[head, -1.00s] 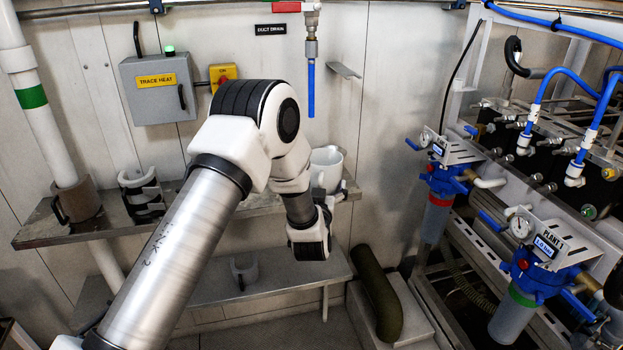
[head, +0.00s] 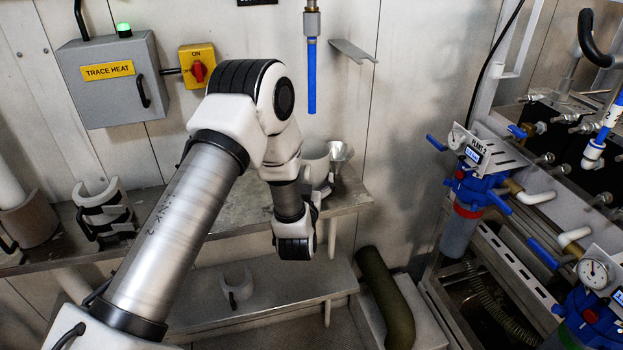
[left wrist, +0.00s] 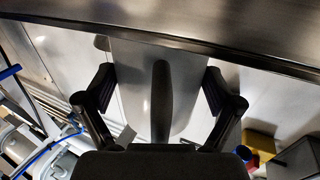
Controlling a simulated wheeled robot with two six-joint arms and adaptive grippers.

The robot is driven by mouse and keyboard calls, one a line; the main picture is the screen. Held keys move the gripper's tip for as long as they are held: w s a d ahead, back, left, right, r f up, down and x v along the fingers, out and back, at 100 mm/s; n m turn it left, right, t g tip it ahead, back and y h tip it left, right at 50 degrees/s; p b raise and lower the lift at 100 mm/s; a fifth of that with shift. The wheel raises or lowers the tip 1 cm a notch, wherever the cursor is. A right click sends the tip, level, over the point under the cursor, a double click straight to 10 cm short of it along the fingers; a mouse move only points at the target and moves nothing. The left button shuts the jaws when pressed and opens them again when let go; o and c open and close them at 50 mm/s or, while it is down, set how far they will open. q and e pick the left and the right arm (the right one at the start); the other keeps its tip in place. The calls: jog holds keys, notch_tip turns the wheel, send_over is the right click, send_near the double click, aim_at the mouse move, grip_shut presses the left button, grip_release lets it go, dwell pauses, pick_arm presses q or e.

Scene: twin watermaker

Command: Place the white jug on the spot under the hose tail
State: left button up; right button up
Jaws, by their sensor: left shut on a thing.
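The white jug (head: 317,160) is at the right part of the upper shelf (head: 240,205), partly hidden by my left arm. The blue hose tail (head: 312,75) hangs above it, with a gap between. My left gripper (head: 317,196) is low in front of the jug, its fingers mostly hidden in the head view. In the left wrist view, the fingers (left wrist: 160,97) flank the pale jug (left wrist: 135,80) and its upright handle, and the gripper is shut on it. I cannot tell whether the jug's base touches the shelf. My right gripper is out of view.
A metal funnel-like vessel (head: 341,153) is right of the jug. A small wall bracket (head: 353,50) sticks out right of the hose. Holders (head: 103,212) stand on the shelf's left. A lower shelf (head: 285,290) and the blue-topped filter plant (head: 475,185) bound the space.

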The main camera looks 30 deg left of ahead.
pick_arm(q)
jog(key=o, duration=0.9)
jog(key=shift+s, duration=0.15)
jog(key=shift+s+r, duration=0.15)
jog(key=shift+s, duration=0.1)
jog(key=shift+w, duration=0.15)
jog(key=shift+s+d, duration=0.15)
jog(key=shift+s, duration=0.1)
jog(key=b+v, duration=0.2)
jog(key=v, duration=0.9)
jog(key=s+d+f+m+g+h, duration=0.1)
jog(key=s+d+f+g+h, duration=0.2)
jog(key=f, duration=0.6)
jog(key=s+d+f+m+g+h, duration=0.15)
jog(key=s+f+g, duration=0.25)
jog(key=f, duration=0.5)
jog(key=s+d+f+g+h, duration=0.1)
jog(key=s+f+g, duration=0.2)
jog(key=s, duration=0.3)
jog(key=s+d+f+m+g+h, duration=0.1)
jog(key=s+d+f+g, duration=0.1)
jog(key=s, duration=0.5)
jog(key=s+d+f+m+g+h, duration=0.1)
jog(key=s+d+f+g+h, duration=0.1)
jog(key=s+f+g, duration=0.2)
jog(key=shift+s+f+m, duration=0.25)
jog(key=shift+s+f, duration=1.05)
jog(key=shift+f, duration=0.05)
